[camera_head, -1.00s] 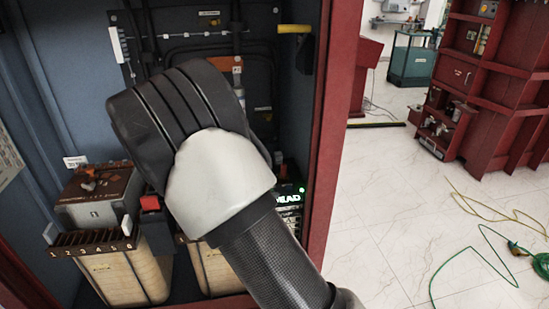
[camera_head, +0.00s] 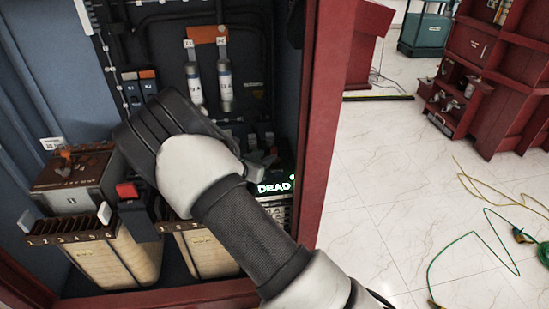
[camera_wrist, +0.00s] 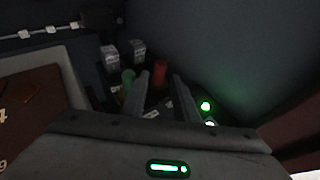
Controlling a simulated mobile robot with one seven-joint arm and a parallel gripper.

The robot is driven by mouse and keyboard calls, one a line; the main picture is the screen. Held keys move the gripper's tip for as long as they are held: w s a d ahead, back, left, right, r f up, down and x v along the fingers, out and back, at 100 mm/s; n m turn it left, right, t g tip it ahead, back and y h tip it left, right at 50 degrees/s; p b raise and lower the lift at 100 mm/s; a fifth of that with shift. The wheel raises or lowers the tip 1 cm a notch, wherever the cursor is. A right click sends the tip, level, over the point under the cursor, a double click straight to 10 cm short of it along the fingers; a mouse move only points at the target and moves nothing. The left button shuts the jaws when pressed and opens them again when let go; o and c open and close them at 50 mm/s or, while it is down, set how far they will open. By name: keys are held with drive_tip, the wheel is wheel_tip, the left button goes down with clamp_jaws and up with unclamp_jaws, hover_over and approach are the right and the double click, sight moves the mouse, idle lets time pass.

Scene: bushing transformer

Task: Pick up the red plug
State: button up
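In the wrist view, a red cylinder (camera_wrist: 160,74), which looks like the red plug, stands beyond my fingertips, beside a green cylinder (camera_wrist: 128,79). My gripper (camera_wrist: 161,80) is open, with one finger on each side of the red cylinder's line of sight. The fingers look empty, and I cannot tell how far the red cylinder is from them. In the head view my wrist covers this area, so neither the red cylinder nor the finger gap shows clearly there.
A red-topped black block (camera_head: 127,192) stands beside a numbered terminal strip (camera_head: 70,229). A lit "DEAD" sign (camera_head: 274,188) is right of my wrist. Two labelled white cylinders (camera_head: 224,82) hang behind. The red cabinet frame (camera_head: 318,130) bounds the right side. Cables (camera_head: 480,225) lie on the floor.

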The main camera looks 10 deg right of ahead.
drive_tip(key=x, duration=0.5)
drive_tip(key=shift+r+b+x, duration=0.1)
drive_tip(key=shift+b+x, duration=0.15)
drive_tip(key=shift+x, duration=1.25)
drive_tip(key=shift+r+b+x, duration=0.15)
drive_tip(key=shift+b+x, duration=0.05)
drive_tip(key=shift+x, duration=1.35)
clamp_jaws()
